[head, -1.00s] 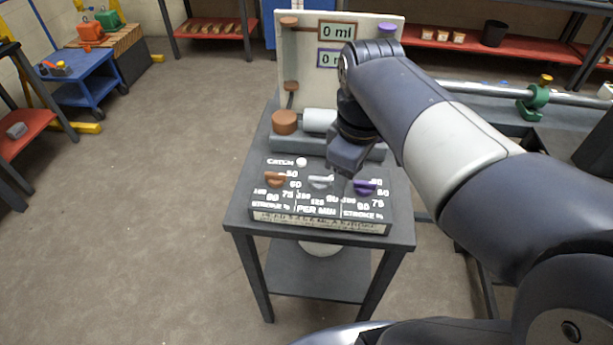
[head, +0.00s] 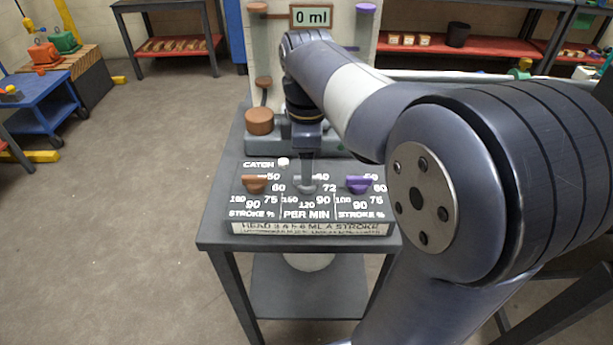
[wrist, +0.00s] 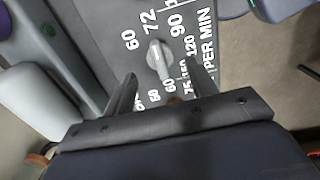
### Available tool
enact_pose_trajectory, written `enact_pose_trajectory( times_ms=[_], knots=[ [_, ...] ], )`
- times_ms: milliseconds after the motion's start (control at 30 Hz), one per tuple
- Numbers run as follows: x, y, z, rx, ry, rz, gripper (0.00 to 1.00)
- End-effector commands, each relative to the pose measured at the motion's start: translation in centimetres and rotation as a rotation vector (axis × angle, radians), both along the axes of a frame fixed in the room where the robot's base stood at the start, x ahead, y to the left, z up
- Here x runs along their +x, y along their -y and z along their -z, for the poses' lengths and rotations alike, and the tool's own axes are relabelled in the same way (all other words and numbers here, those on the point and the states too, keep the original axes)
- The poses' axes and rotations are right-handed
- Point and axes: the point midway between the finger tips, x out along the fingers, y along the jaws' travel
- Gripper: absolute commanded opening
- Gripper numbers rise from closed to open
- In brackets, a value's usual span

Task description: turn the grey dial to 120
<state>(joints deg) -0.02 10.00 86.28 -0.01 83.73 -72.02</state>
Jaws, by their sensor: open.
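The grey dial (head: 304,186) is the middle of three dials on a dark panel (head: 240,212); my gripper partly hides it in the head view. In the wrist view the grey dial (wrist: 158,58) shows as a raised bar handle with a pale mark near its upper end, roughly toward 72. The exact reading is unclear. The printed 120 (wrist: 191,45) lies to its right there. My gripper (head: 308,176) points down just above the dial. In the wrist view its open fingers (wrist: 162,80) lie either side of the handle's near end; contact cannot be told.
An orange dial (head: 255,184) stands to the left and a purple dial (head: 359,184) to the right on the panel. A white catch knob (head: 283,161) sits behind. An upright board with a "0 ml" display (head: 311,17) rises at the back. Open floor lies left.

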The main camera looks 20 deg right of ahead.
Motion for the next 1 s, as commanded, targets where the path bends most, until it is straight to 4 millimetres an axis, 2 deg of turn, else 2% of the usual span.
enact_pose_trajectory(
  times_ms=[33, 200, 600, 1000],
  knots=[
    [-0.1, 0.0, 1.1, 0.000, -0.003, 0.000, 0.54],
    [0.0, 0.0, 3.0, 0.000, -0.002, 0.001, 0.54],
    [0.0, 0.0, 3.5, 0.000, 0.000, 0.001, 0.53],
    [0.0, 0.0, 3.5, 0.000, 0.000, 0.001, 0.21]
  ],
)
